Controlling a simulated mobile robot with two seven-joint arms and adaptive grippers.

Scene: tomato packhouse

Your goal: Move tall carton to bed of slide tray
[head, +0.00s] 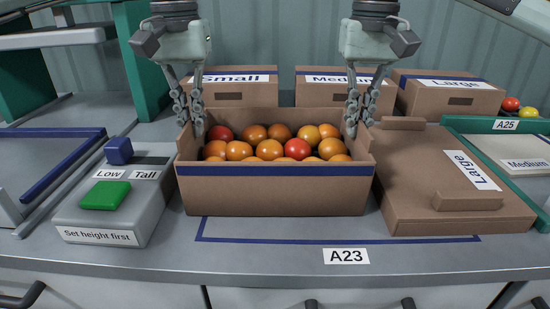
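The tall carton (275,196) is an open brown box with a blue band, full of red and orange tomatoes. It stands upright at the middle of the bench. My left gripper (191,128) is at its left end wall, one finger outside and one inside, closed in on the wall. My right gripper (360,128) grips the right end wall the same way. The carton's underside is hidden, so I cannot tell whether it touches the bench. A grey bed with a blue rim (62,186) lies at the far left; it may be the slide tray, but no label shows.
A grey box (105,219) marked "Set height first", with a green button and blue knob, stands left of the carton. A flat brown carton marked Large (420,200) lies close right. Cartons marked Small (240,93), Medium (345,88) and Large (450,95) stand behind.

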